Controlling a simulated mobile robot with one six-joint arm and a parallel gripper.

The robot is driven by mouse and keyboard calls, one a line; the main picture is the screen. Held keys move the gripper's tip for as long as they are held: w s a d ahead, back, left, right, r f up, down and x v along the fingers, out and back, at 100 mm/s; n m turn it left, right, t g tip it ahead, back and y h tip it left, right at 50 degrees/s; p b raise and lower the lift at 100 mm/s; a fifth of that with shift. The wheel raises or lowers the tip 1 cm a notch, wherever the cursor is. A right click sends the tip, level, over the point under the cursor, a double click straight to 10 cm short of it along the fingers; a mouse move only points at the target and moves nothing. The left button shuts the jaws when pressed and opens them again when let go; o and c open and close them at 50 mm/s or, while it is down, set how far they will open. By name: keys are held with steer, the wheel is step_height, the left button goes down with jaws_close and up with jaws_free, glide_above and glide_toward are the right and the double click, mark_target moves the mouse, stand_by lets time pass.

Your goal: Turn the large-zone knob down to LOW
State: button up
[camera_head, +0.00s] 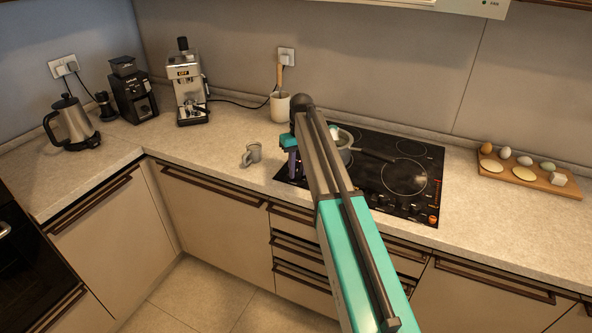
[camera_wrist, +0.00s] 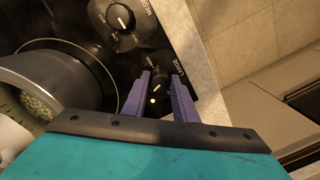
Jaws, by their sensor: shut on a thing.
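The large-zone knob (camera_wrist: 153,63) is a black dial labelled "LARGE" on the cooktop's control edge in the wrist view. My gripper (camera_wrist: 161,76) has its two purple fingers on either side of it and is shut on it. The fingers partly cover the dial, so I cannot read its setting. In the head view my gripper (camera_head: 291,162) points down at the left front corner of the black cooktop (camera_head: 375,185), and the knob is hidden there. A second black knob (camera_wrist: 122,18) with a white pointer sits beside it in the wrist view.
A pot (camera_wrist: 60,80) with green contents stands close to my gripper. A grey mug (camera_head: 251,154) stands left of the cooktop, and a white utensil crock (camera_head: 280,106) behind. An egg board (camera_head: 535,178) lies at the right. The front counter is clear.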

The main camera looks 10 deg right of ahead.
mark_target(299, 171)
steer(key=shift+w+n, duration=0.15)
steer(key=shift+n, duration=0.95)
steer(key=shift+r, duration=0.1)
steer(key=o, duration=1)
steer(key=shift+o, duration=0.2)
step_height(299, 171, up, 14)
steer(key=b, duration=0.3)
steer(key=shift+d, duration=0.3)
steer(key=shift+f, duration=0.2)
